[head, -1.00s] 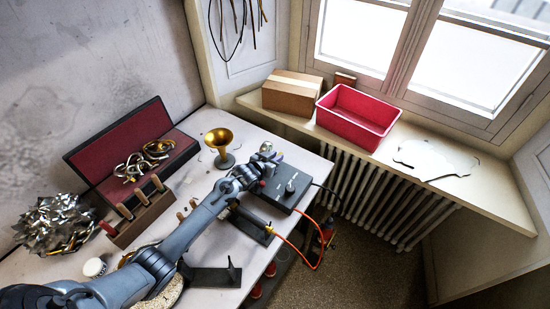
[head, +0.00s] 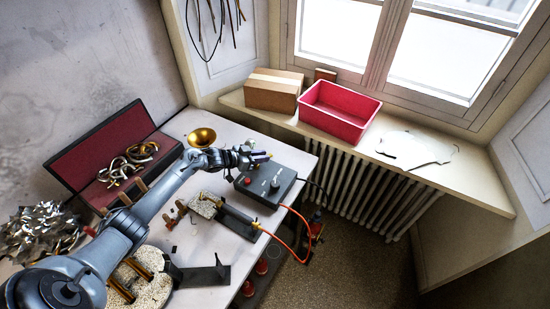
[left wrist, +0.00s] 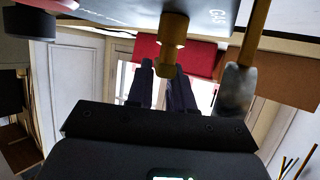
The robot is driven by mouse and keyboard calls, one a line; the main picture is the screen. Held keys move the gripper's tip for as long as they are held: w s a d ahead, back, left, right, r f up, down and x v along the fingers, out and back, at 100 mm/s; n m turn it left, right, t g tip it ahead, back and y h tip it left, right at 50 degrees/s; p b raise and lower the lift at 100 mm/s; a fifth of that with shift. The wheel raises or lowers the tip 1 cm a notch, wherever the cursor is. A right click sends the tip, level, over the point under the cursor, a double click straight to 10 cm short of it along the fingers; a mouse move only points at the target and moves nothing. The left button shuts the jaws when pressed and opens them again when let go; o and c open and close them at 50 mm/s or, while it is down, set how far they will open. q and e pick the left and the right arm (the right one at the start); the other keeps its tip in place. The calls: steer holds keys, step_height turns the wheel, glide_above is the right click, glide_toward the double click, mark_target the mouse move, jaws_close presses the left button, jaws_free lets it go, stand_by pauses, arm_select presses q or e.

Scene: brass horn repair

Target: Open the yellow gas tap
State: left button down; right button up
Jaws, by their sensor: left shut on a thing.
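My left gripper (head: 258,158) reaches in from the left, just behind the dark control box (head: 268,186) with its red button and knobs. In the left wrist view, the brass-yellow gas tap (left wrist: 172,45) hangs from the edge of a surface marked GAS, which appears upside down. The two dark fingers (left wrist: 162,88) stand either side of the tap's tip and are shut on it. In the head view the hand hides most of the tap. My right gripper is in neither view.
A brass bell (head: 201,138) stands beside my wrist. A burner (head: 238,218) with an orange hose (head: 297,222) lies nearer the table edge. A pink tub (head: 340,110) and a cardboard box (head: 273,90) sit on the sill. An open case (head: 115,155) is at left.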

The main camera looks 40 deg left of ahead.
arm_select(q)
steer(key=shift+m+h+b, duration=0.55)
steer(key=shift+m+h, duration=0.05)
steer(key=shift+h, duration=0.1)
steer(key=shift+d, duration=0.1)
steer(key=c, duration=1.1)
jaws_free()
steer(key=shift+s, duration=0.1)
steer(key=shift+p+v, duration=0.85)
steer(key=shift+v, duration=4.55)
steer(key=shift+r, duration=0.15)
